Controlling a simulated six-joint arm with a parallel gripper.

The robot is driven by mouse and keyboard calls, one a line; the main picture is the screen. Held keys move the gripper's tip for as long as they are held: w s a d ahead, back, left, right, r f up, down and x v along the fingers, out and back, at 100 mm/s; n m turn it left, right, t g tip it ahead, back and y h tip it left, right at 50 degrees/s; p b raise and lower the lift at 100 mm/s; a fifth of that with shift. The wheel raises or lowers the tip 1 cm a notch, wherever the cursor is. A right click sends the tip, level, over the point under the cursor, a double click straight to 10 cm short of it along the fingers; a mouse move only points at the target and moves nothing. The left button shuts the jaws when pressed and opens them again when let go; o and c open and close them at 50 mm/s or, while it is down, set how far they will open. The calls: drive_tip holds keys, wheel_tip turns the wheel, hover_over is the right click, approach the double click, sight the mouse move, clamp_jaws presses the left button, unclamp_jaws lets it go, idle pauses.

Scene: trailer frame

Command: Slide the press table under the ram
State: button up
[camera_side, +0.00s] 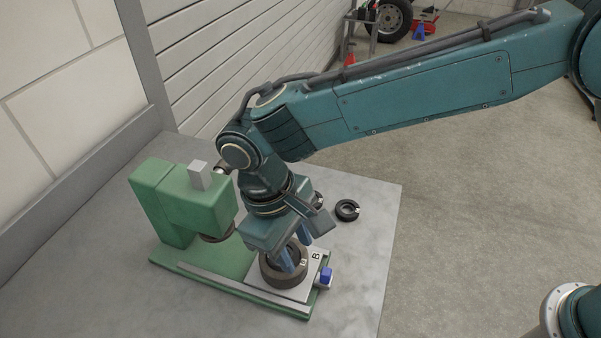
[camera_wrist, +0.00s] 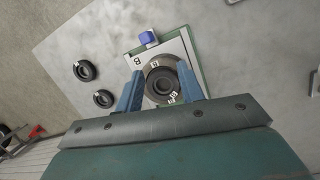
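The green press (camera_side: 165,195) stands on the bench, its ram (camera_side: 217,232) at the head's right end. The press table, a light grey plate (camera_side: 297,292) marked B, sits at the base's right end, to the right of the ram and out from under it. A blue knob (camera_side: 326,275) is at its outer end and shows in the wrist view (camera_wrist: 148,38). A dark round housing (camera_side: 272,280) sits on the plate, with a smaller ring inside (camera_wrist: 160,84). My gripper (camera_side: 295,258) is above the housing, its blue fingers (camera_wrist: 160,70) apart with nothing visibly clamped.
A wall borders the bench at the left.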

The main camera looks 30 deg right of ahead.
sight(325, 270)
drive_tip(key=shift+s+d+r+n+g+h, duration=0.1)
drive_tip(key=shift+d+r+n+g+h, duration=0.1)
drive_tip(key=shift+d+n+g, duration=0.3)
drive_tip(key=shift+d+r+n+g+h, duration=0.1)
drive_tip(key=shift+d+n+g+h, duration=0.15)
drive_tip(key=shift+d+n, duration=0.4)
drive_tip(key=shift+f, duration=0.2)
drive_tip(key=shift+x, duration=3.6)
drive_tip(key=shift+c, duration=0.2)
clamp_jaws()
